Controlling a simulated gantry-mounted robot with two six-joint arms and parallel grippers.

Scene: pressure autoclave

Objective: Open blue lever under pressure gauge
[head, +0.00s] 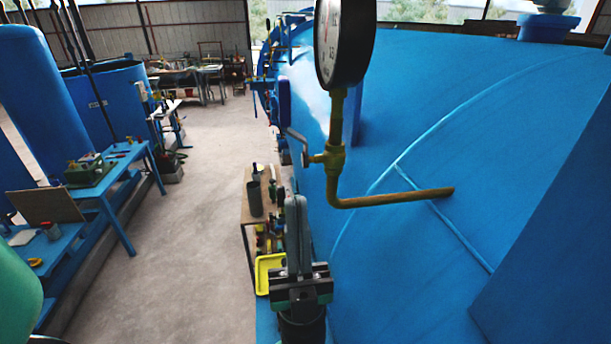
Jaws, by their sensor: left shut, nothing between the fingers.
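The pressure gauge (343,42), a round dial with a black rim, stands at top centre, cut off by the picture's top edge. Below it is a brass valve (333,157) on a bent brass pipe (395,199) that runs into the big blue vessel. A thin, bent, grey-blue lever (298,144) sticks out to the left of the valve. My left gripper (296,203) is below the lever and slightly left of the valve. Its fingers are shut, point upward in the picture and look empty. A gap shows between fingertips and lever. My right gripper is not in view.
The blue vessel (440,110) fills the right side. A small table (246,207) with bottles and a yellow tray (264,272) stands behind my gripper. Blue workbenches (110,190) and tanks (50,95) line the left. The floor (190,240) between is clear.

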